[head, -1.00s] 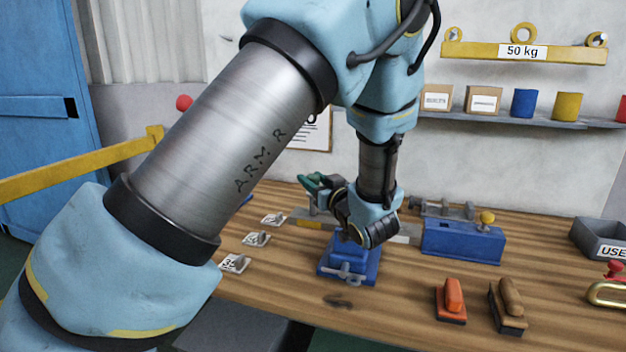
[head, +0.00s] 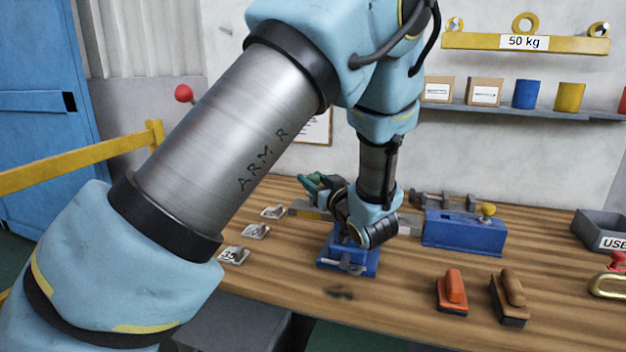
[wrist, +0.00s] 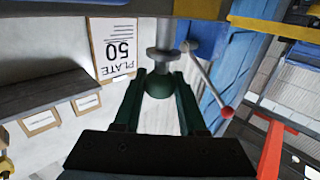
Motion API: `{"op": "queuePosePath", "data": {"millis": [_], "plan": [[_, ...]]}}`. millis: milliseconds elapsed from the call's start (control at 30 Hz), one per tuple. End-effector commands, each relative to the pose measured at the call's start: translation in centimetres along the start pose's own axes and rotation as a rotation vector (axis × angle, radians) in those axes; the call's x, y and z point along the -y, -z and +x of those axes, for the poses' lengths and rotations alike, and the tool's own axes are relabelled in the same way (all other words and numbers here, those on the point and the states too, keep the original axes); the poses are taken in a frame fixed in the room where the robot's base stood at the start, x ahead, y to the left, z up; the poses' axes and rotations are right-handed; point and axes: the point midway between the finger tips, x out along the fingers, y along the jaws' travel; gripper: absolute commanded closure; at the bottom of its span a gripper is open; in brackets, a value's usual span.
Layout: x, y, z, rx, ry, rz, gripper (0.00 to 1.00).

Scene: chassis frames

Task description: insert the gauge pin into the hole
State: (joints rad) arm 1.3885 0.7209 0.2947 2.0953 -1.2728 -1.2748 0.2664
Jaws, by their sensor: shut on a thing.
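My gripper (wrist: 158,92) has green fingers, which are shut on the round green knob of the gauge pin (wrist: 163,56). A grey collar and shaft stick out beyond the knob in the wrist view. The head view shows the gripper (head: 316,182) at the back of a blue fixture (head: 335,263), partly behind my wrist. A flat plate (head: 305,211) lies there. The pin tip and the hole are hidden.
Number cards with small grey pieces (head: 235,255) lie left of the fixture. A second blue fixture (head: 464,234) with a yellow knob stands right. An orange-handled block (head: 453,289), a brown-handled brush (head: 511,300) and a grey bin (head: 600,229) are farther right. The front middle bench is clear.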

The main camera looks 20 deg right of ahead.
Motion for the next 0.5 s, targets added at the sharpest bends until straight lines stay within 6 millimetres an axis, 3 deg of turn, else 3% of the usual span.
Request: {"op": "queuePosePath", "data": {"millis": [500], "plan": [[0.0,-1.3,0.0,-0.001,0.000,0.000,1.00]]}}
